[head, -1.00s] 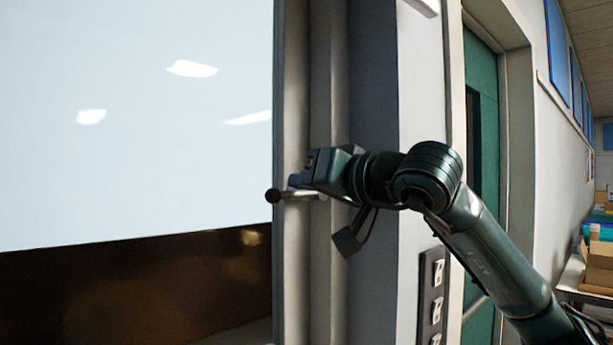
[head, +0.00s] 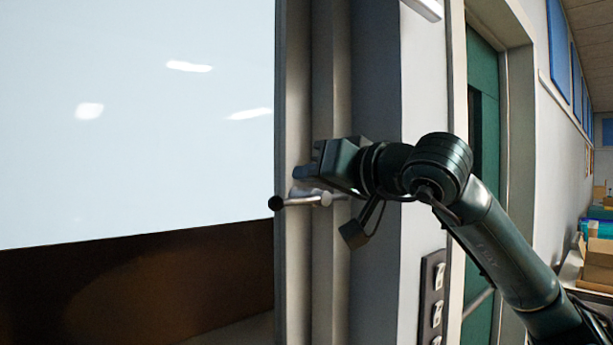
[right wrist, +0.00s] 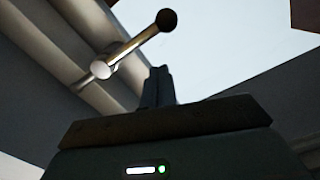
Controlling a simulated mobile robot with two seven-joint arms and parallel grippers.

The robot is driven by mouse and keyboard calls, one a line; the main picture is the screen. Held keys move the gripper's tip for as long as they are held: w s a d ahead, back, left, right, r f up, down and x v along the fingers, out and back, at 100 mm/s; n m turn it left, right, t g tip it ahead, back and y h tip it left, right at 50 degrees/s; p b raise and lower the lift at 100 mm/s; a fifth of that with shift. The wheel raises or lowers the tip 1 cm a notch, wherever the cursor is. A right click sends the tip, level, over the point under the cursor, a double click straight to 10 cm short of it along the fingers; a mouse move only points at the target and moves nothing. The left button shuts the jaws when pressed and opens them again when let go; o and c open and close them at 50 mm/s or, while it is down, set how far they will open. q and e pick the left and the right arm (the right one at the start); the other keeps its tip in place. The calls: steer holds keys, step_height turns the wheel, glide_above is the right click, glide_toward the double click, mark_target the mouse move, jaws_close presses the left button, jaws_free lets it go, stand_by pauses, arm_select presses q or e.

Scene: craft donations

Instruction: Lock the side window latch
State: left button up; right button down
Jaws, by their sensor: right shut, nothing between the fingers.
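The window latch is a metal lever (head: 305,199) with a black ball knob, on the window frame (head: 292,120) in the head view. It lies about level, with the knob pointing left toward the pane. My right gripper (head: 303,172) is just above the lever, its fingers shut and empty. The right wrist view shows the latch lever (right wrist: 135,46) beyond the closed fingertips (right wrist: 160,72), with a gap in the picture between them. I cannot tell whether gripper and lever touch. The latch's mount is partly hidden by my gripper in the head view. My left gripper is not in view.
The large window pane (head: 130,120) fills the left, with a dark band below. A switch panel (head: 434,300) is on the wall below my right arm. A green door (head: 483,140) is behind it. Cardboard boxes (head: 597,262) stand far right.

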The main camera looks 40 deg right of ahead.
arm_select(q)
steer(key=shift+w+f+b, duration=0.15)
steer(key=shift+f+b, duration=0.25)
steer(key=shift+b, duration=0.8)
arm_select(e)
steer(key=s+r, duration=0.2)
steer(key=s, duration=0.8)
steer(key=shift+s+d, duration=0.15)
steer(key=shift+d, duration=0.25)
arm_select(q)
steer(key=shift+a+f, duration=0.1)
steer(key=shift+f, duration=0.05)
